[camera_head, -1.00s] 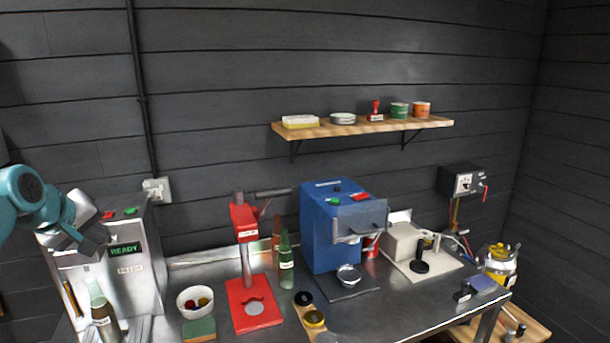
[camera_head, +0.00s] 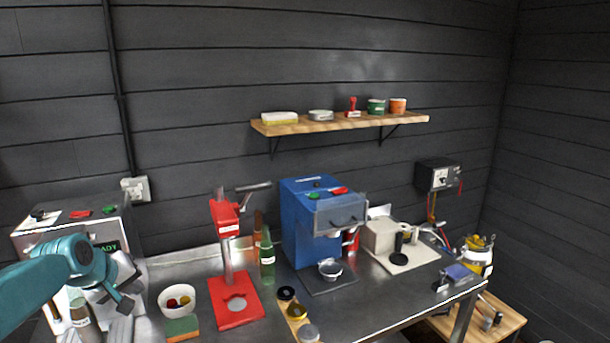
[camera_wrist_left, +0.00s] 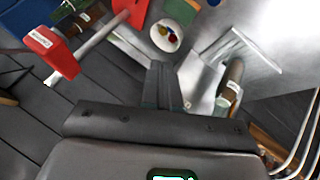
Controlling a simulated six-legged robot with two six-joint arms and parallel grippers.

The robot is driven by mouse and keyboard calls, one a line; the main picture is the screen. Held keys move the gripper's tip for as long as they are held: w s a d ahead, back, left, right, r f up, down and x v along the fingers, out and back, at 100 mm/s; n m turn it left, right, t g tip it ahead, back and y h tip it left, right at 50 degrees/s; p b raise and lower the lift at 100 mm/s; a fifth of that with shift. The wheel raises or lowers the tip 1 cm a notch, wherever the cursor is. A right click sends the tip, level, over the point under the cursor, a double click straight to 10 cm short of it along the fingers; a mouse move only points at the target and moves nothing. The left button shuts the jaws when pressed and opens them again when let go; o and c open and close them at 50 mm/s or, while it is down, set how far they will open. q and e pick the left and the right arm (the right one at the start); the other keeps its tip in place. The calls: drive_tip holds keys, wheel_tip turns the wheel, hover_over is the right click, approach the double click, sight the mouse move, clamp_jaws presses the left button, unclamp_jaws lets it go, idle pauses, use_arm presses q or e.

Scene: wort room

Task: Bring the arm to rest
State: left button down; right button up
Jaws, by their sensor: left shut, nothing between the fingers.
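My left gripper (camera_head: 122,300) hangs at the left of the head view, in front of the grey machine with the green READY display (camera_head: 110,246). Its teal arm comes in from the left edge. In the left wrist view the dark fingers (camera_wrist_left: 160,85) are together, with nothing between them. They point toward the worktop, near a white bowl of coloured caps (camera_wrist_left: 165,36) and a bottle (camera_wrist_left: 230,85). The gripper touches nothing that I can make out. My right gripper is in neither view.
The steel table (camera_head: 390,308) carries a red capping press (camera_head: 236,305), green bottle (camera_head: 267,258), blue machine (camera_head: 300,235) and cream device (camera_head: 385,240). A wooden shelf (camera_head: 340,122) is on the back wall. A low wooden table (camera_head: 505,318) stands at the right.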

use_arm(q)
drive_tip(key=s+d+f+m+g+h+b, duration=0.1)
drive_tip(key=s+d+f, duration=0.1)
drive_tip(key=d+f, duration=0.5)
drive_tip(key=s+d+f+m+g+h+b, duration=0.1)
drive_tip(key=s+d+f, duration=0.15)
drive_tip(key=f, duration=0.95)
drive_tip(key=s+d+f+m+g, duration=0.1)
drive_tip(key=d+f, duration=0.5)
drive_tip(key=f, duration=0.3)
drive_tip(key=s+d+f+m+g+b, duration=0.1)
drive_tip(key=s+d+f, duration=0.3)
drive_tip(key=s, duration=0.4)
drive_tip(key=s+d+f+m+g+h+b, duration=0.1)
drive_tip(key=s+d+f+g, duration=0.1)
drive_tip(key=s+d+f, duration=0.3)
drive_tip(key=s+d+f+m+g+h+b, duration=0.1)
drive_tip(key=s+d+f, duration=0.3)
drive_tip(key=s, duration=0.9)
wheel_tip(320, 180, down, 3)
drive_tip(key=shift+d+r+m, duration=0.15)
drive_tip(key=shift+d+m, duration=0.05)
drive_tip(key=shift+m, duration=0.3)
